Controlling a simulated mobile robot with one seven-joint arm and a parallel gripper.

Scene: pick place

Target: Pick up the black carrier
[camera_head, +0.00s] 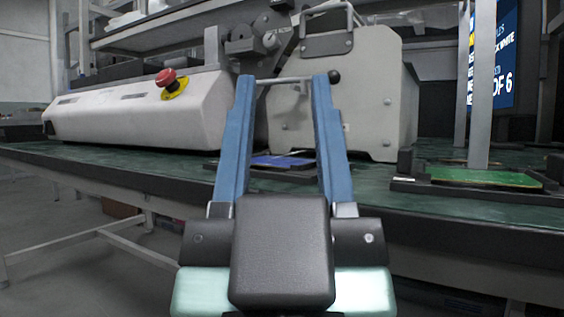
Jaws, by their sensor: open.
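My gripper (281,82) reaches forward over the bench, its two long blue fingers spread wide apart with nothing held between them. Seen between the fingers, a low dark flat piece, possibly the black carrier (225,165), lies on the green bench top with a blue board (283,161) on it. My fingers hide parts of its sides. At the right, another low dark holder (405,184) carries a green board (484,177). I cannot tell for sure which of these is the black carrier.
A white machine with a red stop button (166,78) stands at the left. A grey boxy machine (335,95) stands behind my fingers. A metal post (482,90) rises by the green board. The green bench (120,170) is clear along its front left edge.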

